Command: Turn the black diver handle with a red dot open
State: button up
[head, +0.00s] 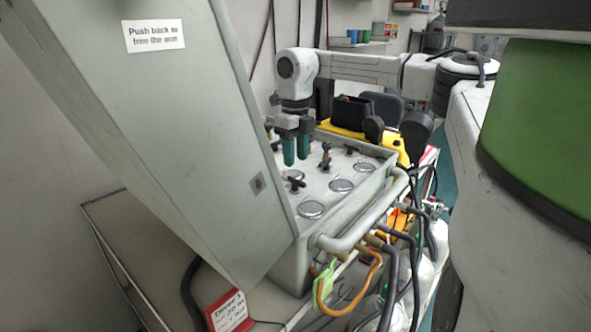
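The diver air panel (318,183) is a pale box with several round gauges and small handles on its top. A black handle (295,184) sits near the left gauges. A second dark handle (326,158) stands upright on a brass-coloured valve further right. No red dot can be made out on either, so I cannot tell which handle carries it. My gripper (296,160) points down above the panel's left part, with two teal fingers apart and nothing visible between them. It appears above and behind the first black handle; its exact height is unclear.
A large grey cover (170,130) with a "Push back" label leans over the panel's left side and hides part of it. A pale pipe rail (365,220) runs along the front edge. Hoses and a red sign (229,311) lie below. A yellow case (390,140) stands behind.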

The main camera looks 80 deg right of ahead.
aim_at(296, 180)
notch_tip(296, 180, up, 5)
jog(key=shift+f, duration=0.1)
dwell(0.7)
